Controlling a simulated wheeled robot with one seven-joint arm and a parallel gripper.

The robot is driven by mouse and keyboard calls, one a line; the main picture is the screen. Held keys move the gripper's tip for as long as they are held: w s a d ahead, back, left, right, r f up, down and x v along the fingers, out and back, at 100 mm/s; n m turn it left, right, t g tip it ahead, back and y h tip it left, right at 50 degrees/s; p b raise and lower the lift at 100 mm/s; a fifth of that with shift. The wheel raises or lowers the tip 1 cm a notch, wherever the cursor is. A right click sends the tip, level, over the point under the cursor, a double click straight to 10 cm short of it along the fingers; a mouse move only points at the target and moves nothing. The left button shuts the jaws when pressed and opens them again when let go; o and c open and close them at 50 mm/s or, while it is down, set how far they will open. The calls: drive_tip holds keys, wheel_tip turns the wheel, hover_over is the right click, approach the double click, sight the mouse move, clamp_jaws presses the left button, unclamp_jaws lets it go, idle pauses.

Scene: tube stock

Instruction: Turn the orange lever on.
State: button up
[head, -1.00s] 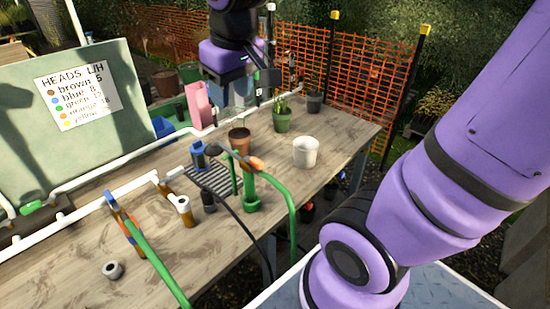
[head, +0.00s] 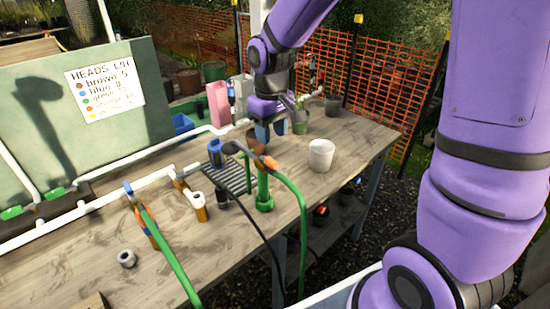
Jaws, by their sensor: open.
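I cannot tell for sure which part is the orange lever. An orange-brown fitting (head: 181,184) sits at the end of the white pipe, and another orange strip (head: 150,230) lies along the left green hose. My gripper (head: 271,140) points down over the back of the bench, open, with its fingertips just behind the first orange piece in the picture. Its height above the bench is unclear. It partly hides a brown pot (head: 251,137).
A blue-topped fitting (head: 215,152) and a green upright tube (head: 264,192) stand near the slotted tray (head: 226,177).

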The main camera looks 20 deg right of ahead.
sight(271, 160)
wheel_tip(271, 160, down, 8)
drive_tip(key=shift+f, duration=0.1)
drive_tip(key=shift+c, duration=0.4)
clamp_jaws()
